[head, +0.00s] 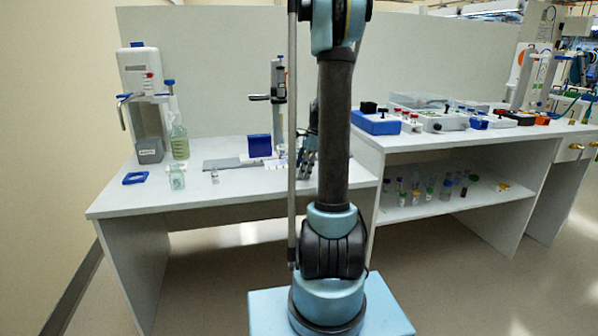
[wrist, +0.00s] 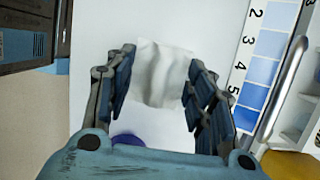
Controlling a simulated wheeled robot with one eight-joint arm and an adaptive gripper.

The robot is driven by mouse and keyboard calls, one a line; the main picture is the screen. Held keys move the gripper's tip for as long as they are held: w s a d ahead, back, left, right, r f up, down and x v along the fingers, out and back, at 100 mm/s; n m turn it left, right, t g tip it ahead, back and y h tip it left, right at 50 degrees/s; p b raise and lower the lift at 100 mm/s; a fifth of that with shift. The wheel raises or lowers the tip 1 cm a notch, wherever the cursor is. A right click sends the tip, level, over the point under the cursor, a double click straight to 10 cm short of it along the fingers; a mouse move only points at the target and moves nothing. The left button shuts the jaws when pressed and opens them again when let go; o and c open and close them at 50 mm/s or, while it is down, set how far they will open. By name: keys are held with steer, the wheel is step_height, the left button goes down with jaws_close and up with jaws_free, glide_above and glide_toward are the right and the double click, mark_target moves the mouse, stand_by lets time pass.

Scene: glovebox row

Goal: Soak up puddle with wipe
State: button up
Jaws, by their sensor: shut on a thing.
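A white crumpled wipe (wrist: 163,70) is between the fingers of my gripper (wrist: 160,82) in the wrist view. The fingers are shut on it from both sides, above the white bench top. A dark blue-purple rounded patch (wrist: 127,139) shows just past my gripper's palm, partly hidden by it; I cannot tell whether it is the puddle. In the head view my gripper (head: 307,165) is low over the left bench, partly hidden behind my arm, and I cannot make out the wipe or a puddle there.
A card of numbered blue shades (wrist: 262,70) lies right of the wipe. On the left bench (head: 130,200) stand a dispenser (head: 146,100), a bottle (head: 179,143), a glass jar (head: 177,178) and a blue box (head: 259,146). The right bench (head: 450,138) holds several instruments.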

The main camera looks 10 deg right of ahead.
steer(key=shift+d+f, duration=0.15)
steer(key=shift+d, duration=0.5)
steer(key=shift+r, duration=3.95)
